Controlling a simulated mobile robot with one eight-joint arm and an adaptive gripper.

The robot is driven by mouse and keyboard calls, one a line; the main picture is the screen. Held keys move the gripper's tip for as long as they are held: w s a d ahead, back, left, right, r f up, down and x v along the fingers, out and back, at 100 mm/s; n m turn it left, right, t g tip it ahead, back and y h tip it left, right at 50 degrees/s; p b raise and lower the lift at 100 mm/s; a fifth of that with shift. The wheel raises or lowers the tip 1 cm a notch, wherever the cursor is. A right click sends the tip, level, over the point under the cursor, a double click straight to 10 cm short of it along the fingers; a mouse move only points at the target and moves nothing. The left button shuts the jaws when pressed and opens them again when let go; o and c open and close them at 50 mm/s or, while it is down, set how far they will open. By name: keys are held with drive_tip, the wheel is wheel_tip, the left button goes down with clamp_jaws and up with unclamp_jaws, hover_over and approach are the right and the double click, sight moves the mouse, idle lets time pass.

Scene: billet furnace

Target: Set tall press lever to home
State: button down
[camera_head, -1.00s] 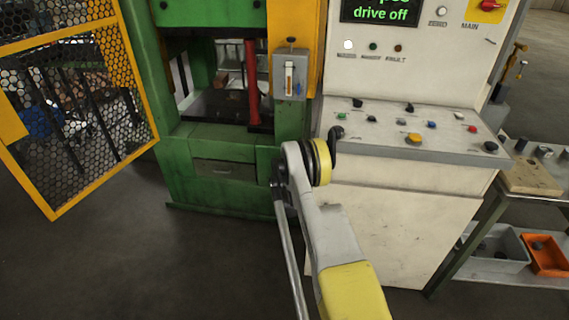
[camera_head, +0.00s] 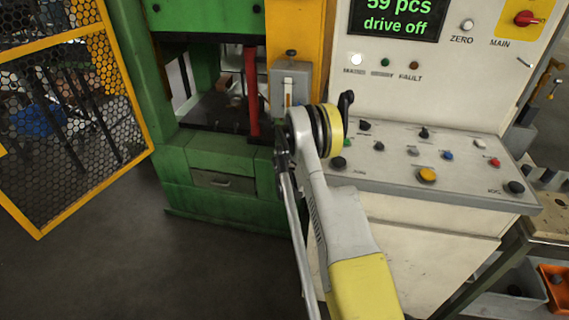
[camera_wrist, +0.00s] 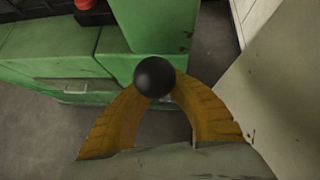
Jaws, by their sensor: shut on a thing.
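In the wrist view, the black ball knob (camera_wrist: 155,74) of the lever sits at the tips of my gripper (camera_wrist: 158,91). The two curved yellow fingers close on it from left and right. The lever's shaft below the knob is not visible. In the head view, my own arm reaches toward the gap between the green press (camera_head: 222,163) and the white console (camera_head: 440,185). My gripper and the held knob cannot be made out there, apparently behind my arm.
A grey slotted box (camera_head: 298,75) is on the press front, beside a red column (camera_head: 251,92). A yellow mesh guard (camera_head: 95,45) stands open at left. The console top carries several buttons, including a yellow one (camera_head: 427,174). The display (camera_head: 395,18) reads "59 pcs drive off". Floor at lower left is clear.

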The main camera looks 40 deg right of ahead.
drive_tip(key=shift+s+a, duration=0.1)
drive_tip(key=c, duration=1.4)
unclamp_jaws()
drive_tip(key=v, duration=1.2)
drive_tip(key=shift+f, duration=0.1)
drive_tip(key=shift+c, duration=0.4)
